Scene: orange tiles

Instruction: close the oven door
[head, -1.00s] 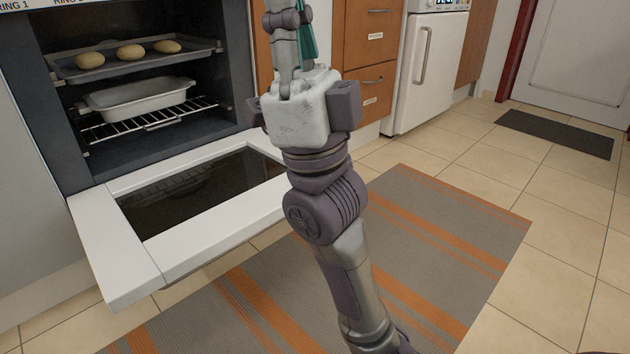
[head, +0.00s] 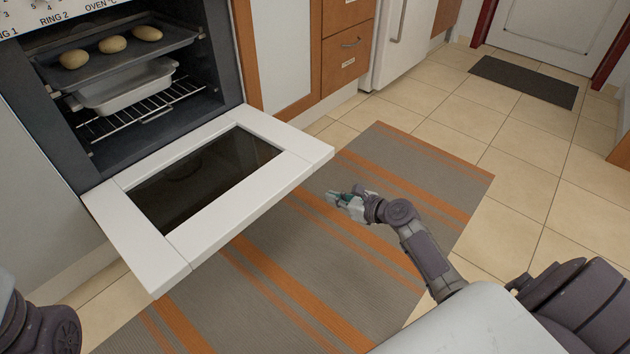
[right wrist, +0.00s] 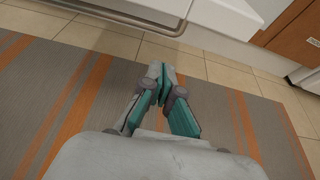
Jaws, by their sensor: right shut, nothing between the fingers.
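The oven door (head: 220,222) is white with a dark glass window. In the head view it hangs wide open, folded down and out from the oven (head: 110,140) over the rug. My right gripper (head: 332,197) is low over the rug, to the right of the door's front corner and apart from it in the picture. Its fingers are shut and empty; they also show in the right wrist view (right wrist: 160,76). My left gripper is out of view; only a piece of my left arm shows at the lower left.
Inside the oven, a dark tray (head: 120,62) holds three potatoes above a white dish (head: 125,92) and a wire rack (head: 145,108). Wooden drawers (head: 345,52) and a white appliance (head: 402,45) stand right of it. The striped rug (head: 400,185) and tiles (head: 520,150) are clear.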

